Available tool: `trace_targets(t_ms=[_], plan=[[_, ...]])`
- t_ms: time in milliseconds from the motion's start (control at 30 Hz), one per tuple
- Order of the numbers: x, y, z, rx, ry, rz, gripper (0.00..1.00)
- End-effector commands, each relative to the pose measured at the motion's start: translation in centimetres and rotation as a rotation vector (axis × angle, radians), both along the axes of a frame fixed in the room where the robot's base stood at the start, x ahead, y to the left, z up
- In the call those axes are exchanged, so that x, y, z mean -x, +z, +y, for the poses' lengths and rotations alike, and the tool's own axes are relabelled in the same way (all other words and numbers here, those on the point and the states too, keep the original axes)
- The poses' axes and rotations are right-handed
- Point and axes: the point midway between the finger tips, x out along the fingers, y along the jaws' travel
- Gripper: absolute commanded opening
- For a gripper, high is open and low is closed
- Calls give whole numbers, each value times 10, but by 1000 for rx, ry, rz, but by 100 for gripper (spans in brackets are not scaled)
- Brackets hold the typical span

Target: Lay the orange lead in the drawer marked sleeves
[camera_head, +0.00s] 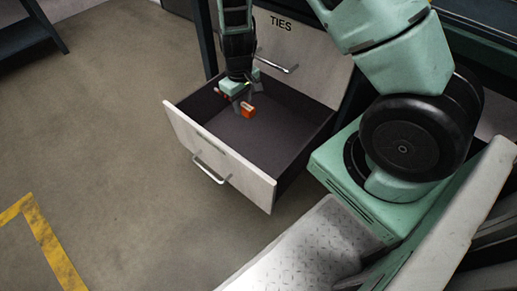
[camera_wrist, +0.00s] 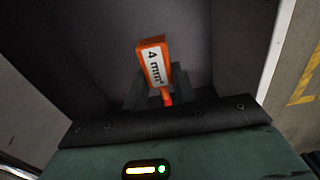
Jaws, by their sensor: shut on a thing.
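The orange lead (camera_head: 247,110) is in my gripper (camera_head: 243,101), which is shut on it. In the wrist view the lead (camera_wrist: 153,60) shows an orange block with a white label and dark marks, held between the gripper's fingertips (camera_wrist: 151,85). The gripper points down over an open drawer (camera_head: 283,140) with a dark grey inside and a pale front. I cannot tell whether the lead touches the drawer's floor. The open drawer's own label is not readable here.
A closed drawer (camera_head: 300,50) marked TIES is behind and above the open one. The open drawer's front has a metal handle (camera_head: 209,171). The drawer floor around the lead looks empty. Bare floor with yellow tape (camera_head: 45,245) lies to the left.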

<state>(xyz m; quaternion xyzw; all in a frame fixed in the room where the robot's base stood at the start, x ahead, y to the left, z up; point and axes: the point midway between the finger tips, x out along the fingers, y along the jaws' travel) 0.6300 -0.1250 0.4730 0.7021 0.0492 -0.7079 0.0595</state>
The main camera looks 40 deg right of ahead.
Motion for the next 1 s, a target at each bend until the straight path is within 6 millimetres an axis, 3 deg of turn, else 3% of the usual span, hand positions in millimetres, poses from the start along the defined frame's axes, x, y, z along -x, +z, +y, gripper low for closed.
trace_targets(t_ms=[33,200,333,633,900,1000], plan=[[-2,-28,1,-1,5,-3,4],[-7,-63,2,-8,21,-6,4],[-10,-81,3,-11,32,-7,4],[-11,-100,4,-15,39,-6,4],[-11,-147,4,-16,37,-6,4],[-12,-156,4,-16,39,-8,4]])
